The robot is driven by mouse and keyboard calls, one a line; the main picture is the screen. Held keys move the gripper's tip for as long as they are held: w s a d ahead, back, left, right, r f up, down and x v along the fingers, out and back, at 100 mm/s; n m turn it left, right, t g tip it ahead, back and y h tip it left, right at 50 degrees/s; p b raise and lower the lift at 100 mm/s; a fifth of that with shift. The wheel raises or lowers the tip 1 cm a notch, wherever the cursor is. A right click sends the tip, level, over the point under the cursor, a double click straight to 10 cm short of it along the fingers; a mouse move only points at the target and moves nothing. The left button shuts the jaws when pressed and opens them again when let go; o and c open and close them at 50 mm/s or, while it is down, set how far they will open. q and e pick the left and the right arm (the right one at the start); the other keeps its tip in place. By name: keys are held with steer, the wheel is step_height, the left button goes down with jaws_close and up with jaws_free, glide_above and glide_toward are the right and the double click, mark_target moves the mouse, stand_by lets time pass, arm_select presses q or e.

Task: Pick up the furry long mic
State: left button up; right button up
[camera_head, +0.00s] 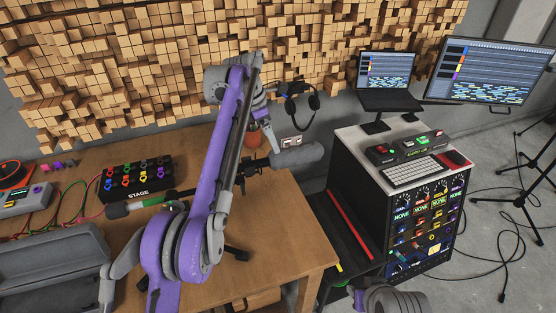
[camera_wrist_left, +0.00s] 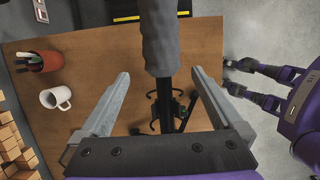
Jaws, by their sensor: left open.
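The furry long mic (camera_head: 297,156) is grey and lies roughly level above the wooden table, its dark rod running left behind my arm. In the left wrist view, its grey furry part (camera_wrist_left: 165,40) enters from the top, with a thin black shaft below it. My left gripper (camera_head: 268,135) is near the mic, above the table, partly hidden by its own arm. In the wrist view, the open left gripper (camera_wrist_left: 162,75) has its two fingers apart, one on each side of the mic. I cannot tell how far below the fingers the mic is.
The wooden table (camera_head: 285,225) carries a STAGE box (camera_head: 137,180). A white mug (camera_wrist_left: 56,98) and a red-brown pen pot (camera_wrist_left: 38,61) stand near the wall side. A black stand (camera_wrist_left: 172,108) is below the mic. A rack (camera_head: 420,215) with keyboard and screens stands right.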

mark_target(279, 157)
arm_select(q)
steer(key=x, duration=0.2)
steer(key=b+x, duration=0.1)
steer(key=x, duration=0.1)
steer(key=shift+s+f, duration=0.2)
steer(key=shift+f, duration=0.15)
steer(key=x, duration=0.5)
steer(key=shift+d+b, duration=0.1)
steer(key=shift+b, duration=0.3)
steer(key=shift+r, duration=0.1)
arm_select(e)
steer(key=s+f, duration=0.2)
steer(key=f, duration=0.1)
arm_select(q)
steer(key=shift+w, duration=0.15)
steer(key=c, duration=1.4)
arm_select(e)
steer(key=shift+w, duration=0.15)
